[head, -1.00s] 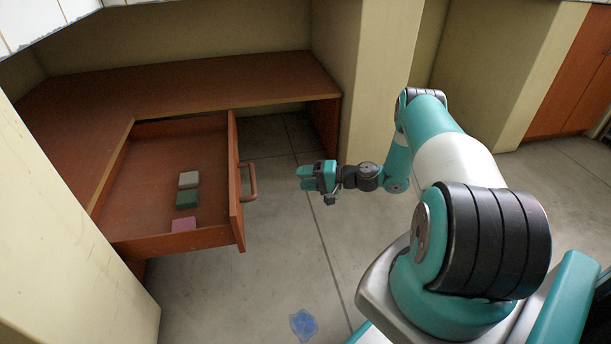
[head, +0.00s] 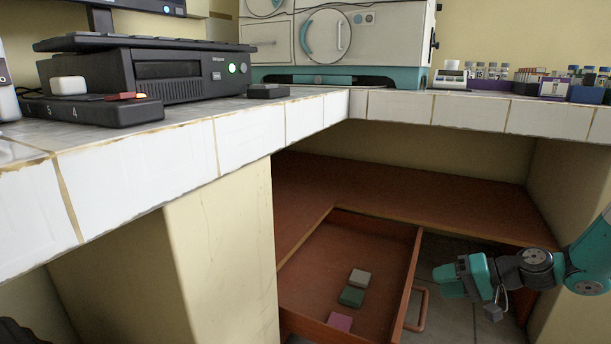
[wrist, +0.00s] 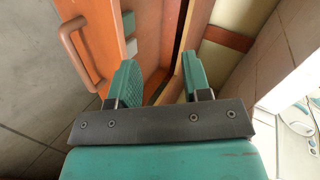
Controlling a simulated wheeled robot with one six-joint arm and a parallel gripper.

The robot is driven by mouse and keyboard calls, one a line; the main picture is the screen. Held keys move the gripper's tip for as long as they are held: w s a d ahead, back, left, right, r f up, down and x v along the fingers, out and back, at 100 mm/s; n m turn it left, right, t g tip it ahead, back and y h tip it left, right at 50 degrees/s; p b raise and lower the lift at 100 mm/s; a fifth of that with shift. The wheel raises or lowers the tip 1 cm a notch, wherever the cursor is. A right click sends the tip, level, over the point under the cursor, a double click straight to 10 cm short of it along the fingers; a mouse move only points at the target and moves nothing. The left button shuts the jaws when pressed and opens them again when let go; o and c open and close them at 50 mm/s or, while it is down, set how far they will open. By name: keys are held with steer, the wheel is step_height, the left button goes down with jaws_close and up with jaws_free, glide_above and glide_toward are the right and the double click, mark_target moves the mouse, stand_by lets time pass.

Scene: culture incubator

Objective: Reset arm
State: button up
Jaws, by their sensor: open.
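My teal and black gripper (head: 449,280) is at the right of the head view, just right of an open wooden drawer (head: 310,290). Its jaws are open and empty, with the two fingers apart in the wrist view (wrist: 160,82). The drawer handle (head: 420,308) is a curved bar on the drawer front, below and left of the gripper in the head view. The handle (wrist: 78,48) also shows in the wrist view, left of the fingers and apart from them.
The drawer holds a white block (head: 360,277), a green block (head: 351,296) and a pink block (head: 339,321). A tiled counter (head: 245,140) overhangs it, bearing a black device (head: 185,75), a white and teal machine (head: 385,35) and several tubes in racks. A cream pillar (head: 225,260) stands left.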

steer(key=s+a+r+n+g+h+p, duration=0.1)
steer(key=s+a+r+n+g, duration=0.15)
steer(key=s+a+r, duration=0.4)
steer(key=s+a+r+n+g+h+p, duration=0.1)
steer(key=s+a+r+n+g+h, duration=0.2)
steer(key=a+r, duration=0.6)
steer(key=s+a+r+n+h+p, duration=0.15)
steer(key=s+r, duration=0.35)
steer(key=s, duration=0.6)
steer(key=s+a+r+n+h+p, duration=0.1)
steer(key=s+r+n, duration=0.25)
steer(key=s, duration=0.75)
step_height(320, 180, up, 38)
steer(key=p, duration=3.8)
steer(key=shift+w+r+m, duration=0.15)
steer(key=shift+r+m, duration=0.1)
steer(key=shift+m, duration=0.2)
